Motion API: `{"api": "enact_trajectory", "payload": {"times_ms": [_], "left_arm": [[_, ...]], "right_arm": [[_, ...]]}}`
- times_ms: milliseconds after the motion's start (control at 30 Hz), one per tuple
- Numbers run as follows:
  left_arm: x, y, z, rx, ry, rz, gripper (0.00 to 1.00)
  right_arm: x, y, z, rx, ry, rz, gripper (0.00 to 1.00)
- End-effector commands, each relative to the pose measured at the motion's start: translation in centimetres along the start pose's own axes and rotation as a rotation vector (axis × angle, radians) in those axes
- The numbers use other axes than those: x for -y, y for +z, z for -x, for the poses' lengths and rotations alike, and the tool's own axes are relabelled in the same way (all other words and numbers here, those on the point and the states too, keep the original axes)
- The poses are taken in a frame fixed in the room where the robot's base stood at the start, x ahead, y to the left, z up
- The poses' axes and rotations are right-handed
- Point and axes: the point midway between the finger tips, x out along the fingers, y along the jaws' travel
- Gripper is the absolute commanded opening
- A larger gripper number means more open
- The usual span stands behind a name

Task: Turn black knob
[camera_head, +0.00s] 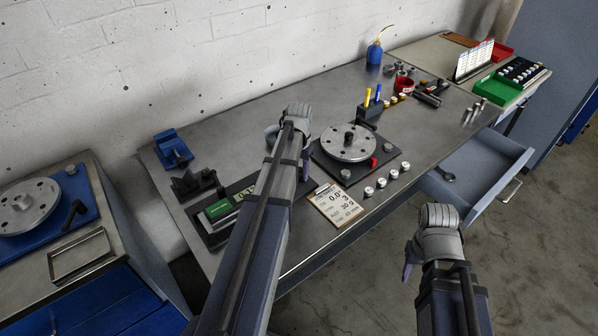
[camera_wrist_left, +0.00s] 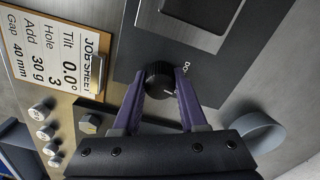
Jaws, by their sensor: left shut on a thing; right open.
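The black knob (camera_wrist_left: 158,77) shows in the left wrist view, ribbed, with a white pointer mark. It sits on a dark panel (camera_wrist_left: 125,52) beside white lettering that is partly cut off. My left gripper (camera_wrist_left: 163,88) has its purple fingers shut on the knob, one on each side. In the head view my left gripper (camera_head: 304,171) points down between the digital display unit and the rotor stand, and the arm hides the knob. My right gripper (camera_head: 409,262) is open and empty in front of the bench, near the open drawer.
A job sheet (camera_head: 341,203) lies near the bench's front edge. A display unit (camera_head: 217,209) is left of my arm. The drawer (camera_head: 480,178) stands open.

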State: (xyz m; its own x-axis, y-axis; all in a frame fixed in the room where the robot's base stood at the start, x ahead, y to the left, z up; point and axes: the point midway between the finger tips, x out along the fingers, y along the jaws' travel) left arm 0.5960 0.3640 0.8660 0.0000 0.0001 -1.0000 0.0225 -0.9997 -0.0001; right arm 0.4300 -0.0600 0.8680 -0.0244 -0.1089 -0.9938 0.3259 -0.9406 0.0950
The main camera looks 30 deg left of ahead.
Motion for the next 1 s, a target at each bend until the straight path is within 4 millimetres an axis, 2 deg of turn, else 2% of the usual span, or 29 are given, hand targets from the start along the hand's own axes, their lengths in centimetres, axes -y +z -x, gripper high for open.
{"api": "enact_trajectory", "payload": {"times_ms": [33, 233, 433, 733, 1000], "left_arm": [[-0.01, 0.01, 0.0, 0.0, 0.0, 0.0, 0.22], [0.0, 0.01, 0.0, 0.0, 0.0, 0.0, 0.0], [0.0, 0.01, -0.01, 0.0, 0.0, 0.008, 0.0], [0.0, 0.01, -0.01, 0.0, 0.0, 0.17, 0.0], [0.0, 0.01, -0.01, 0.0, 0.0, 0.176, 0.0]], "right_arm": [[0.0, 0.0, 0.0, 0.0, 0.0, 0.0, 0.45], [0.0, 0.0, 0.0, 0.0, 0.0, 0.0, 0.45], [0.0, 0.0, -0.01, 0.0, 0.0, 0.0, 0.45], [0.0, 0.0, -0.01, 0.0, 0.0, 0.0, 0.45], [0.0, 0.0, -0.01, 0.0, 0.0, 0.0, 0.45]]}}
